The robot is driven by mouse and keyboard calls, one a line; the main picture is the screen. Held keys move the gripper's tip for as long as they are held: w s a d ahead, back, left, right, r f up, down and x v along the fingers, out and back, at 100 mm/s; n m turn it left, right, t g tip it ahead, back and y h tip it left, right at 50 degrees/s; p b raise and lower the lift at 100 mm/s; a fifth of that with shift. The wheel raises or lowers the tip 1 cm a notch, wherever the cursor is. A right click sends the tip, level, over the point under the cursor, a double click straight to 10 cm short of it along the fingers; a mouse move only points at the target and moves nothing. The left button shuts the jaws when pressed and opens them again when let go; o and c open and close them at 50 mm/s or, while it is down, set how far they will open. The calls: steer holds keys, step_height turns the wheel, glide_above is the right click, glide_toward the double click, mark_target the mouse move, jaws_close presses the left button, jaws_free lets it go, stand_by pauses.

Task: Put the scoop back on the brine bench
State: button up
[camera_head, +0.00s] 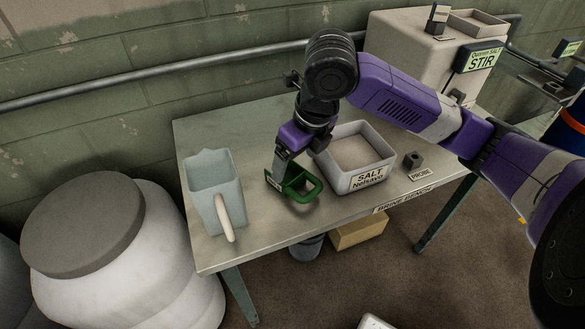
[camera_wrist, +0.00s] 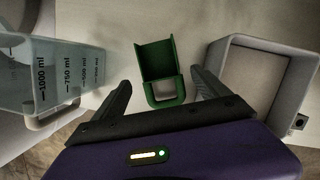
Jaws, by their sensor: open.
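The green scoop (camera_head: 296,186) is on or just above the brine bench (camera_head: 255,131), between the measuring jug and the salt bin. In the wrist view the scoop (camera_wrist: 158,66) lies ahead of my gripper (camera_wrist: 163,88), its handle loop pointing toward me between the two fingers. My gripper (camera_head: 283,158) is open, and the fingers stand apart on either side of the handle without visibly touching it. In the head view my wrist and fingers hide part of the scoop. I cannot tell for sure whether its underside touches the bench top.
A clear measuring jug (camera_head: 213,184) stands to the left, close to my gripper. A white salt bin (camera_head: 357,182) stands close to the right. A dark probe block (camera_head: 413,160) sits near the front edge. A stirring machine (camera_head: 415,62) is at the back right.

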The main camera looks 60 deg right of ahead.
steer(key=v, duration=0.6)
stand_by(0.5)
